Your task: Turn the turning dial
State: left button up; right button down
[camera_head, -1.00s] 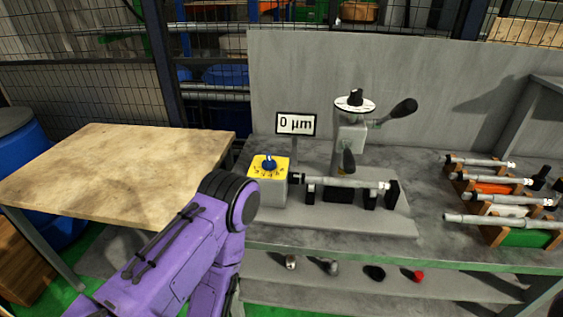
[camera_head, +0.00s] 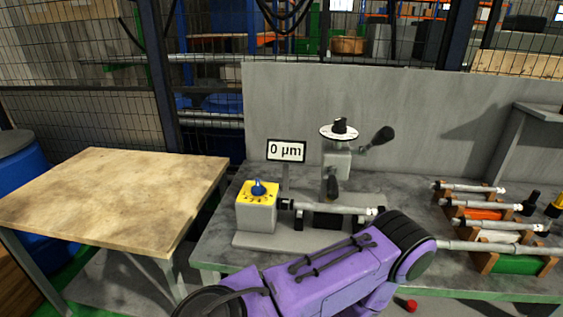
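A grey box with a yellow top face carries a blue dial knob (camera_head: 258,187) with marks around it. It stands at the left of the grinder fixture. A second dial, a white disc with a black knob (camera_head: 340,127), tops the grey upright post. A grey shaft (camera_head: 335,208) lies horizontally in the fixture beside the yellow-topped box. One of my purple arms crosses the lower middle, in front of the bench. Neither gripper is in view, so their states are hidden.
A black-ended lever (camera_head: 380,136) sticks out right of the post. Several shafts lie on a rack (camera_head: 486,262) at the right. A bare wooden table (camera_head: 110,195) stands left. A grey panel (camera_head: 420,110) closes off the bench's back. A red object (camera_head: 411,306) shows below the bench.

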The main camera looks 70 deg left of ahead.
aim_at(258, 189)
jog(key=i, duration=0.85)
jog(key=u, duration=2.05)
